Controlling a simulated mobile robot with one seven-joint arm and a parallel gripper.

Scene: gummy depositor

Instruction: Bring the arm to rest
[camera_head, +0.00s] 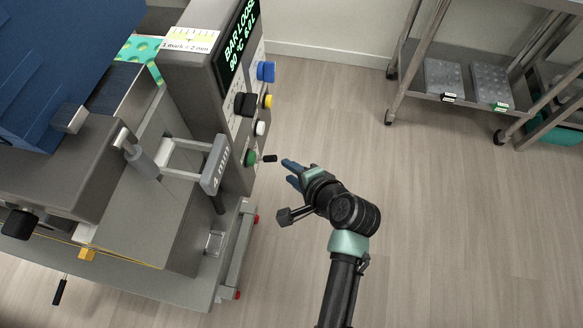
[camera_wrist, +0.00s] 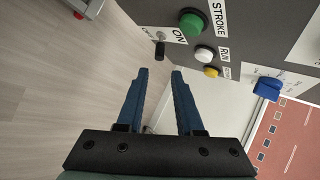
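My gripper (camera_head: 290,173) is held out in front of the control panel of the depositor machine (camera_head: 184,75), over open floor. In the wrist view my gripper (camera_wrist: 160,72) shows two blue fingers standing apart with nothing between them. Just beyond the fingertips is a black toggle switch (camera_wrist: 160,48) marked ON, which also shows in the head view (camera_head: 269,158). A green button (camera_wrist: 191,21) marked STROKE sits beside it. The fingers appear apart from the panel. My arm reaches up from the bottom of the head view.
The panel also carries a white button (camera_head: 260,128), a yellow button (camera_head: 267,101), a black knob (camera_head: 245,104) and a blue knob (camera_head: 266,71). Its display (camera_head: 240,42) reads BAR LOOSE. A metal rack (camera_head: 465,105) with trays stands at upper right. The floor (camera_head: 460,230) to the right is clear.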

